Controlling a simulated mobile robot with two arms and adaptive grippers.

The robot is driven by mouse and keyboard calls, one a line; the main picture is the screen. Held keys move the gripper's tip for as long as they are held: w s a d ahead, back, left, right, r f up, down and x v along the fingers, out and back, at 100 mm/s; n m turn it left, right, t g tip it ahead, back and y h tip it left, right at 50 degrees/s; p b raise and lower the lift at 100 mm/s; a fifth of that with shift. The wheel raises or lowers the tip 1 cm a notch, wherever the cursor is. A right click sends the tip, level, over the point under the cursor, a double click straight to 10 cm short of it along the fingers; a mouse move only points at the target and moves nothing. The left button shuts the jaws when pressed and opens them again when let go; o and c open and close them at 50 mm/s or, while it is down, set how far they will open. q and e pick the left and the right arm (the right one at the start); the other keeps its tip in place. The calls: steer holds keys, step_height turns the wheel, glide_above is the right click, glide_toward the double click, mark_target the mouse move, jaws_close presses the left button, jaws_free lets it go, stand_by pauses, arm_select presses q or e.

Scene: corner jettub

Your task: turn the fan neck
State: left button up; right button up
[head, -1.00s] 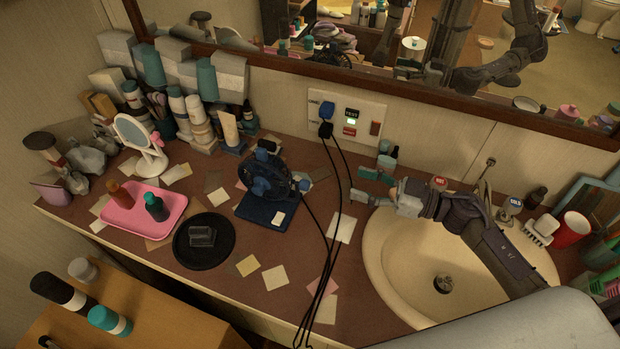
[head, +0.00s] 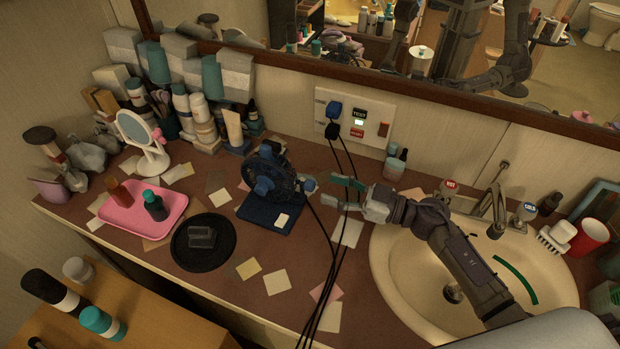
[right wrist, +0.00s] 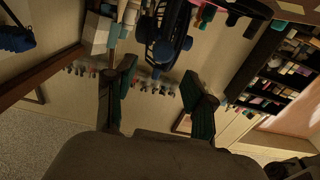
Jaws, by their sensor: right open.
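A small dark blue desk fan (head: 268,176) stands on a blue base (head: 270,214) at the middle of the counter. Its round cage faces left and toward the front. My right gripper (head: 336,192) is open and empty, just right of the fan, its fingers pointing at the fan. A gap shows between the fingertips and the fan's back. In the right wrist view the fan (right wrist: 165,30) shows at the top, between and beyond the two spread fingers (right wrist: 160,82). The fan's neck is mostly hidden by the cage. My left gripper is not in view.
Black cords (head: 329,260) hang from the wall outlet (head: 352,120) down past the right gripper. The sink (head: 385,262) lies below my right arm. A black round tray (head: 204,257), a pink tray (head: 130,222) and a mirror (head: 142,140) stand left of the fan.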

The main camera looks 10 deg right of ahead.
mark_target(315, 183)
steer(key=x, duration=0.6)
steer(key=shift+w+a+p, duration=0.1)
steer(key=shift+a+p, duration=0.05)
steer(key=shift+p, duration=0.15)
steer(key=shift+c, duration=0.2)
jaws_close()
